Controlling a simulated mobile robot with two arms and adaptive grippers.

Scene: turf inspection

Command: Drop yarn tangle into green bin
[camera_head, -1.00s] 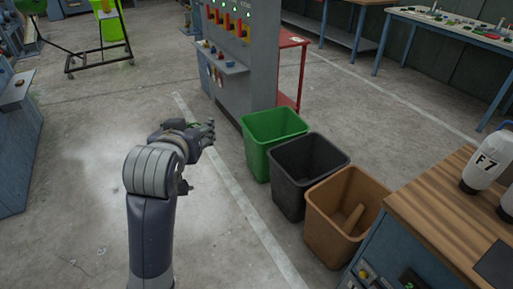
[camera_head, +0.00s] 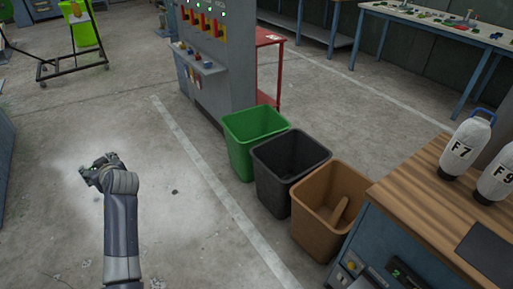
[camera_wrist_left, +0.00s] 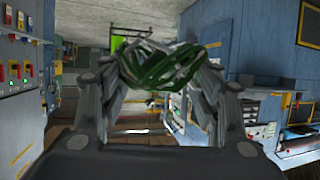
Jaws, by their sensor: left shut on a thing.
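The green bin (camera_head: 240,152) stands on the floor, first in a row of three, and its open top shows. My left gripper (camera_head: 98,168) is in the air at the left of the head view, well left of the green bin. In the left wrist view my left gripper's fingers (camera_wrist_left: 163,58) are shut on the yarn tangle (camera_wrist_left: 175,69), a loose bundle of dark green and pale grey strands. In the head view the tangle is too small to make out clearly. My right gripper is not in view.
A black bin (camera_head: 275,178) and a brown bin (camera_head: 314,228) with a brown object inside stand beside the green one. A wooden-topped workbench (camera_head: 430,208) is at the right. A grey control panel (camera_head: 228,75) stands behind the bins. Floor left of them is clear.

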